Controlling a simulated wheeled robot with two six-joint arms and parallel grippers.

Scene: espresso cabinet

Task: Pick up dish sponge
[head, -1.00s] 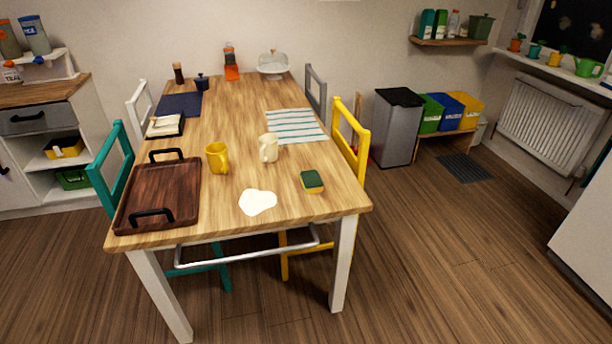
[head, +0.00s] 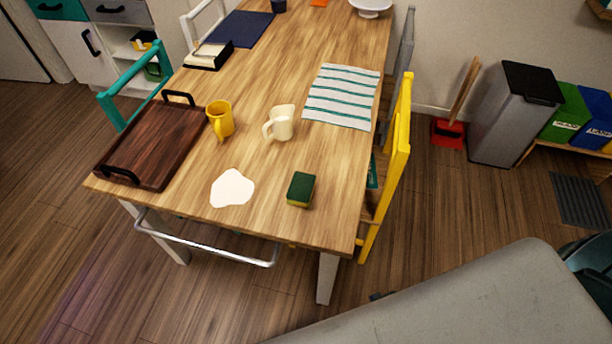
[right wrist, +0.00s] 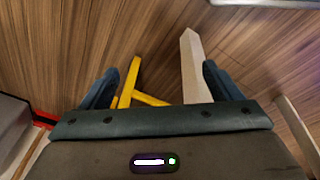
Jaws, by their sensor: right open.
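The dish sponge (head: 300,189), dark green on top with a yellow lower layer, lies on the wooden table (head: 335,170) near its front right corner. It is right of a white spill (head: 232,188) and touches nothing but the tabletop. My right gripper (right wrist: 160,88) is open and empty in the right wrist view, its two dark fingers spread wide. Between and beyond them are floor, a yellow chair part and a pale table leg; the sponge is not in that view. My grey right arm crosses the lower right of the head view, apart from the sponge. My left gripper is not in view.
A yellow mug (head: 220,120), a cream mug (head: 280,123) and a striped cloth (head: 342,97) lie behind the sponge. A dark wooden tray (head: 150,142) is at the left. A yellow chair (head: 397,150) stands against the table's right side. A metal rail (head: 205,247) runs along the front.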

